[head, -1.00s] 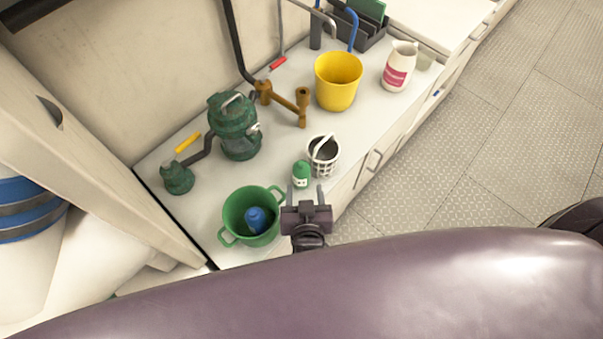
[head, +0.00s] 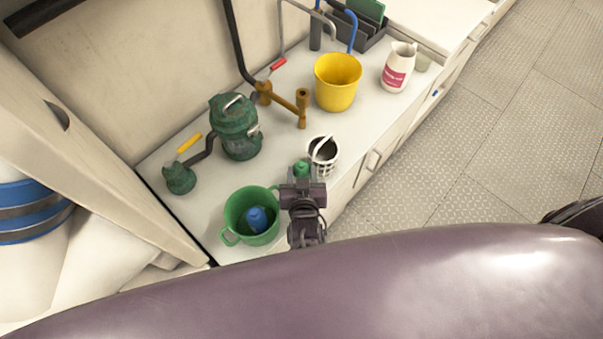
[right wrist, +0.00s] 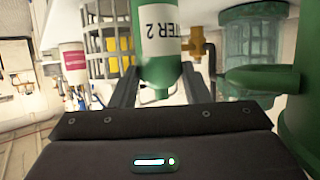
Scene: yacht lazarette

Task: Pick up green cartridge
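The green cartridge (head: 301,168) stands on the white counter, partly hidden in the head view by my right gripper (head: 302,181). In the right wrist view the cartridge (right wrist: 160,62) is green with a white label ending in "TER 2". It sits between the two dark fingers of my right gripper (right wrist: 160,85). The fingers are apart, with a gap visible on each side of the cartridge's narrow end. My left gripper is not in view.
A green two-handled pot (head: 236,215) holding a blue item (head: 256,220) stands just left of the gripper. A white lattice basket (head: 323,158) stands close behind it. A green strainer (head: 237,128), yellow bucket (head: 338,83) and white jug (head: 397,68) stand farther back.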

